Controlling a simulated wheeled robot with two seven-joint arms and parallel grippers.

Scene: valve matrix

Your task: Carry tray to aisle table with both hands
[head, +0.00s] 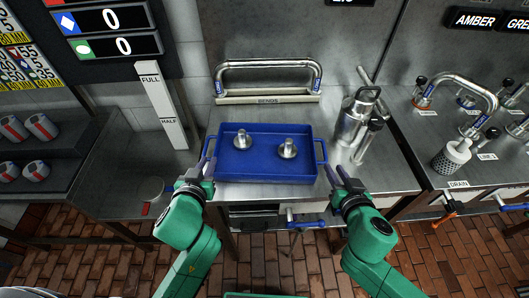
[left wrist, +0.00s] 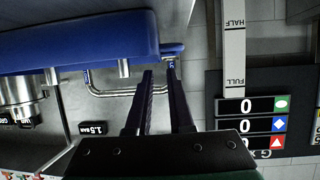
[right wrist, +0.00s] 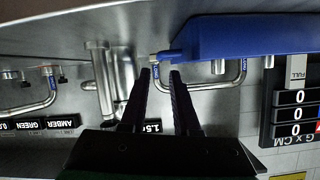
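The blue tray (head: 262,171) lies on the steel bench and holds two small silver metal fittings (head: 243,139) (head: 288,148). It has a blue handle at its left end (head: 210,146) and right end (head: 321,150). My left gripper (head: 207,166) is open and empty by the left handle. In the left wrist view, the tray (left wrist: 90,45) is close beside the fingers. My right gripper (head: 336,175) is open and empty by the right handle. In the right wrist view, the tray (right wrist: 245,37) and its handle (right wrist: 170,57) lie just beyond the fingertips. I cannot identify the aisle table.
A bent pipe on a rack labelled BENDS (head: 268,82) stands behind the tray. A steel canister (head: 354,118) stands close to the right. A white level post (head: 162,105) is at left. Valves and pipes (head: 470,125) fill the right bench. Brick floor lies in front.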

